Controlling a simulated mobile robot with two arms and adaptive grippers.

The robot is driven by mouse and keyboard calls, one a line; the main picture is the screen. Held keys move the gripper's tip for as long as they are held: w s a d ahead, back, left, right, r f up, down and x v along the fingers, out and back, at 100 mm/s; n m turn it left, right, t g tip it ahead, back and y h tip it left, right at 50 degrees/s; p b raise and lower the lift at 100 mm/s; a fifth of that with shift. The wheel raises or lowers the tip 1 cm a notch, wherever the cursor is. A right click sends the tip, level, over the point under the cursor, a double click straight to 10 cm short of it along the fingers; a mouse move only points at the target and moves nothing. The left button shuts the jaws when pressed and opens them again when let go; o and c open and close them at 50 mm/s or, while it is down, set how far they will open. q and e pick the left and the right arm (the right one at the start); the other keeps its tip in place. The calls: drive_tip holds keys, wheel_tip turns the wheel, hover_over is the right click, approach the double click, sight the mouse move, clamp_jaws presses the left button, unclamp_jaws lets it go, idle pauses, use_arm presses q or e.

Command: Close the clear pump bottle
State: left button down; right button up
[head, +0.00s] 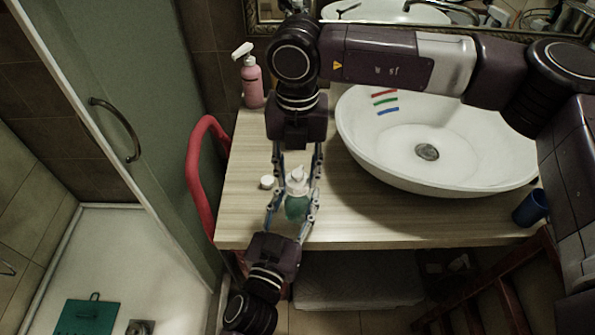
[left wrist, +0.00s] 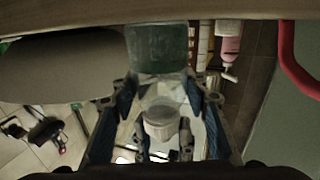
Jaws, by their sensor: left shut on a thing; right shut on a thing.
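My left gripper (head: 293,202) comes in from the front and is shut on the bottle. My right gripper (head: 298,173) comes down from the back and is shut on the pump top. In the left wrist view, which is upside down, the green body (left wrist: 155,48) and pump top (left wrist: 160,118) are in line, with fingers on both sides. The fingers partly hide the bottle.
A small white cap (head: 267,182) lies left of the bottle. A pink spray bottle (head: 252,82) stands at the back left. A white basin (head: 390,165) fills the right, with a blue cup (head: 531,207) beside it. A red rail (head: 196,170) borders the counter's left edge.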

drive_tip(key=m, duration=0.3)
drive_tip(key=shift+m, duration=0.3)
drive_tip(key=m, duration=0.4)
drive_tip(key=shift+m, duration=0.4)
drive_tip(key=m, duration=0.8)
drive_tip(key=o, duration=0.7)
drive_tip(key=shift+c, duration=0.2)
drive_tip(key=shift+r, duration=2.25)
